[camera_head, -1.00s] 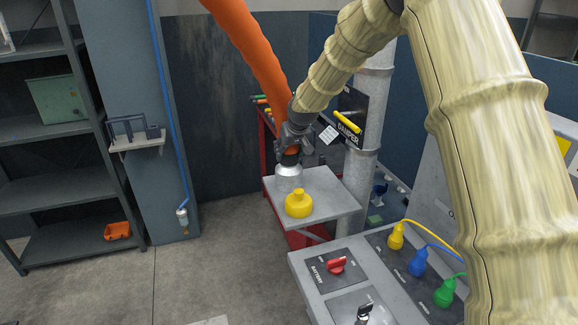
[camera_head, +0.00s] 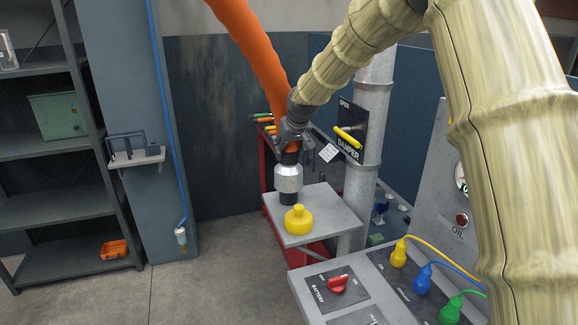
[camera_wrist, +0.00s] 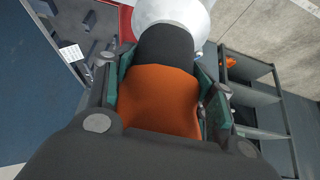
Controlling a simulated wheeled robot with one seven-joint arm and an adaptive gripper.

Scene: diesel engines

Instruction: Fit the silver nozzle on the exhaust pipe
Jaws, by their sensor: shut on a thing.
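The silver nozzle (camera_head: 289,180) hangs upright below my gripper, with a black end at its bottom. It is just above or at the small grey shelf top; I cannot tell whether they touch. My gripper (camera_head: 291,146) is shut on the orange end of the nozzle's hose. In the wrist view, my gripper (camera_wrist: 160,98) has its fingers on both sides of the orange hose end (camera_wrist: 160,100), with a black collar and the pale nozzle (camera_wrist: 178,12) beyond. A grey vertical pipe (camera_head: 365,135) stands to the right; I cannot tell whether it is the exhaust pipe.
A grey console (camera_head: 308,290) with a red switch and coloured plugs is at front right. The orange hose (camera_head: 250,45) runs up. Floor (camera_head: 215,270) is free at left.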

